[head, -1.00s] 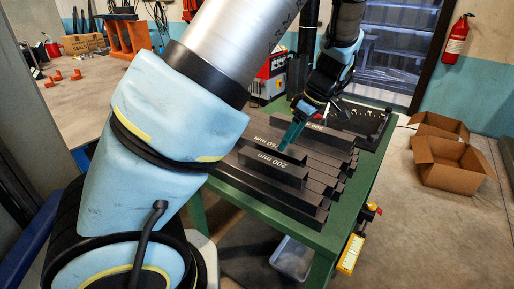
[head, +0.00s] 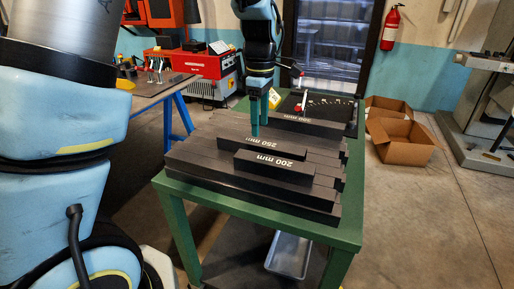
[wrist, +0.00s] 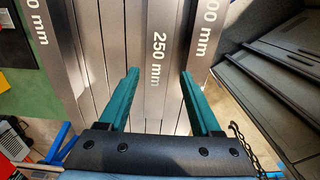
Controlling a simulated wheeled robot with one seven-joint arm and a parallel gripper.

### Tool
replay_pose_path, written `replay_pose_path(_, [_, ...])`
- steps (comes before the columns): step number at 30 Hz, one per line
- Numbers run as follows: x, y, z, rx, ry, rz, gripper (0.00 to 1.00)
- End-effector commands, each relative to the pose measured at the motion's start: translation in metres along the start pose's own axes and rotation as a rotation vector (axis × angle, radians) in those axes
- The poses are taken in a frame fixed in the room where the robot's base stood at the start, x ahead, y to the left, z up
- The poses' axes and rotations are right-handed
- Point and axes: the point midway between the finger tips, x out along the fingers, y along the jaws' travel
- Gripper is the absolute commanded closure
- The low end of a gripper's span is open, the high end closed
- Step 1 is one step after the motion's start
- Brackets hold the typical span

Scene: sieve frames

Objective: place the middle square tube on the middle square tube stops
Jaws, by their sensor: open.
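The middle square tube, a dark bar marked 250 mm (head: 290,153), lies between two other marked tubes on the dark bars of the green table. In the wrist view the 250 mm tube (wrist: 159,40) runs up the middle. My gripper (head: 259,132) points down over this tube with its teal fingers. In the wrist view my open gripper (wrist: 160,74) has one finger on each side of the tube, with gaps. I cannot tell how far the fingertips are above it. I cannot make out the middle square tube stops among the dark bars.
The 200 mm tube (head: 290,172) lies nearer the camera and the 300 mm tube (head: 318,127) farther back. The green table (head: 349,235) has little bare edge.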

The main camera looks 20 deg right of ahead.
Motion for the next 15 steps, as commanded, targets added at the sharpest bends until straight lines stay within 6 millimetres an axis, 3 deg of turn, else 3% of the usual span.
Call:
replay_pose_path(8, [0.023,0.0,-0.001,-0.002,0.001,-0.002,0.35])
replay_pose_path(15, [0.057,0.003,-0.001,-0.001,0.001,-0.004,0.35])
